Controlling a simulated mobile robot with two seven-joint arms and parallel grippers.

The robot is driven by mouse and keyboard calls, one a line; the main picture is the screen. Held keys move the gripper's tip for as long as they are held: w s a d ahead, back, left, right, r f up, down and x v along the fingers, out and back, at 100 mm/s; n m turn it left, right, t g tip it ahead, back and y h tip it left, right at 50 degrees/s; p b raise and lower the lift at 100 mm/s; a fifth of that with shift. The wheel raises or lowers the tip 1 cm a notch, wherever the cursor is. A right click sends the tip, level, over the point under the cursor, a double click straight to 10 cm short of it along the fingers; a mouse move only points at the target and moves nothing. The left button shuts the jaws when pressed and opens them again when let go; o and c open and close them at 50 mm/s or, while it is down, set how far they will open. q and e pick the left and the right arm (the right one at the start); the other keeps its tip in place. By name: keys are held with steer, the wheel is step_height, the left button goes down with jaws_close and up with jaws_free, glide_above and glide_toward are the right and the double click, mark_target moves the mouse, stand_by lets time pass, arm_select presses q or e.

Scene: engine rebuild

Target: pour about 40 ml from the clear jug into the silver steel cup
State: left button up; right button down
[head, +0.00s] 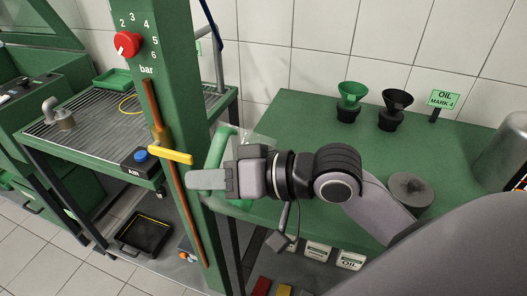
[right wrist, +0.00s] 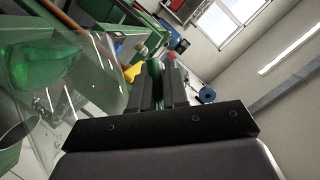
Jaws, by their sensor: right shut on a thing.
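The clear jug (right wrist: 75,85) fills the left of the right wrist view; its green handle (right wrist: 154,85) runs between my gripper's fingers. In the head view only a strip of the clear wall (head: 262,138) and part of the green handle (head: 222,148) show behind my right gripper (head: 196,180). The gripper is shut on the handle, in front of the green bench. The jug's tilt and liquid level cannot be told. My left gripper is not in view.
A green post (head: 178,90) with a red knob (head: 127,44) and yellow lever (head: 171,152) stands close left of my gripper. The green bench (head: 300,115) holds a green funnel (head: 350,95), a black funnel (head: 395,103) and a round grey lidded thing (head: 409,190).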

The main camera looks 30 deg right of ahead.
mark_target(205, 202)
steer(key=shift+n+t+h, duration=0.3)
steer(key=shift+n+h, duration=0.2)
steer(key=shift+n, duration=0.3)
steer(key=f, duration=0.1)
steer(key=a+f, duration=0.1)
steer(key=f, duration=0.1)
steer(key=shift+s+a+f, duration=0.15)
steer(key=shift+s+f, duration=0.25)
step_height(205, 202, down, 7)
steer(key=a+n+t+h, duration=0.1)
steer(key=n+h, duration=0.2)
steer(key=shift+s+n, duration=0.15)
steer(key=shift+n, duration=0.25)
